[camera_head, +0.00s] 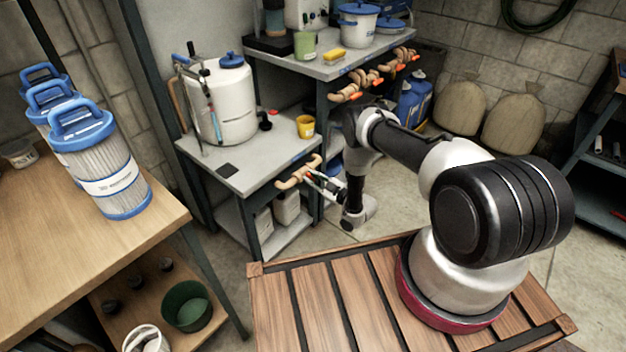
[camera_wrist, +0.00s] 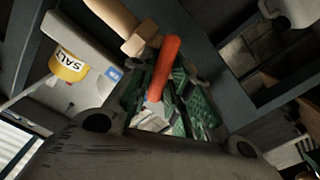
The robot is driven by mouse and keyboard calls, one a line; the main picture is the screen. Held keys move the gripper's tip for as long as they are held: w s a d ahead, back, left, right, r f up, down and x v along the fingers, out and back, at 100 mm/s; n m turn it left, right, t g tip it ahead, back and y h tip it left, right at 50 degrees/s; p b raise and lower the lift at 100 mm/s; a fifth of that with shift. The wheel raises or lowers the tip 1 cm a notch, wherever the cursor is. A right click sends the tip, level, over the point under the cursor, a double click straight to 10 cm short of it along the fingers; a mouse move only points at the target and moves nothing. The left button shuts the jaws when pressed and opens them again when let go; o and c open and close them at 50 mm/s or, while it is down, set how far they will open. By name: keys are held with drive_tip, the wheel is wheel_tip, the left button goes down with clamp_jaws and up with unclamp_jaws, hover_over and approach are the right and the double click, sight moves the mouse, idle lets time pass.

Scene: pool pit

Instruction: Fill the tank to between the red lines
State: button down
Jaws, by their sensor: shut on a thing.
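A white tank (camera_head: 222,100) with a blue lid stands upright on the low grey table. A thin upright tube (camera_head: 211,105) with small coloured marks runs beside it. The red lines and the fill level are too small to read. A tan pipe with a tap (camera_head: 292,178) sticks out below the table's front edge; it also shows in the wrist view (camera_wrist: 117,20). My gripper (camera_head: 314,177) is at this tap. In the wrist view, its green-padded fingers (camera_wrist: 165,95) are shut around the tap's orange-red handle (camera_wrist: 165,65). The handle's lower end is partly hidden between the fingers.
A yellow salt cup (camera_head: 305,127) stands on the low table near its front corner. More tan taps with orange handles (camera_head: 372,80) line the higher bench's front edge. Blue-white filter cartridges (camera_head: 100,165) stand on the wooden table at left. Open floor (camera_head: 395,205) lies right of the low table.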

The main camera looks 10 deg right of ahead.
drive_tip(key=shift+d+m, duration=0.15)
drive_tip(key=shift+m, duration=2.55)
drive_tip(key=c, duration=1.4)
unclamp_jaws()
drive_tip(key=shift+w, duration=0.1)
drive_tip(key=shift+c, duration=0.2)
drive_tip(key=v, duration=1.2)
drive_tip(key=shift+f, duration=0.15)
